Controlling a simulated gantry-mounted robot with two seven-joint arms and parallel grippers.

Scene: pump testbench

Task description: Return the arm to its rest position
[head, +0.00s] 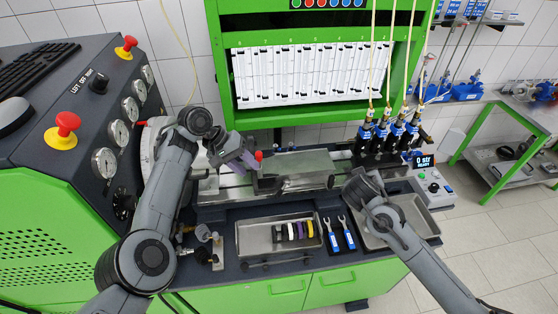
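My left arm comes in from the lower left and bends at the top. Its gripper (247,164) is above the left end of the bench rail, close to a small red knob (258,155). Its fingers are small and angled away, so I cannot tell whether they are open or shut. My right arm comes in from the lower right. Its gripper end (352,182) is beside the right end of the grey block (303,163) on the bench. The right fingers do not show clearly, and I cannot tell whether they hold anything.
A metal tray (243,240) holding several dark, yellow and purple pieces and two blue-handled wrenches (340,234) lie at the front. Another tray (425,224) is partly under my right arm. Injectors with hoses (383,135) stand at the back right. A control cabinet (55,150) fills the left.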

